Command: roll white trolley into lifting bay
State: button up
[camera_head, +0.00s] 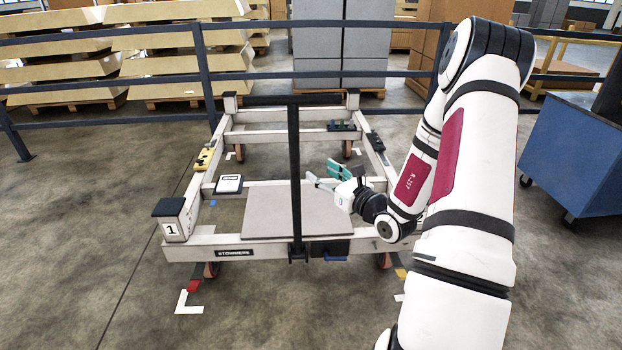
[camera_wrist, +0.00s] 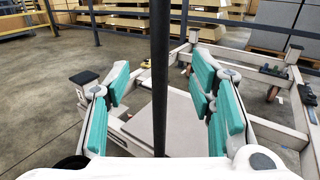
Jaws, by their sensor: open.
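The white trolley (camera_head: 195,240) is an open frame on orange-brown castors, with a grey plate and a "1" label at its near left corner. Its black upright handle (camera_head: 294,170) has a crossbar on top and rises from the near beam. My gripper (camera_head: 325,178) is open just right of the handle in the head view. In the wrist view the handle (camera_wrist: 160,75) stands upright between the spread teal fingers of my gripper (camera_wrist: 160,98); no contact shows. No labelled lifting bay shows; white corner marks (camera_head: 187,303) lie on the floor at the trolley's near end.
A dark railing (camera_head: 250,75) crosses behind the trolley, with stacked pallets and boxes (camera_head: 370,40) beyond. A blue wheeled cart (camera_head: 570,150) stands at the right. The floor (camera_head: 85,230) to the left is clear.

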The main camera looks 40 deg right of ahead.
aim_at(298, 156)
jog(key=shift+w, duration=0.15)
jog(key=w+b, duration=0.2)
jog(key=w, duration=1.1)
jog(key=shift+w, duration=0.25)
grip_shut()
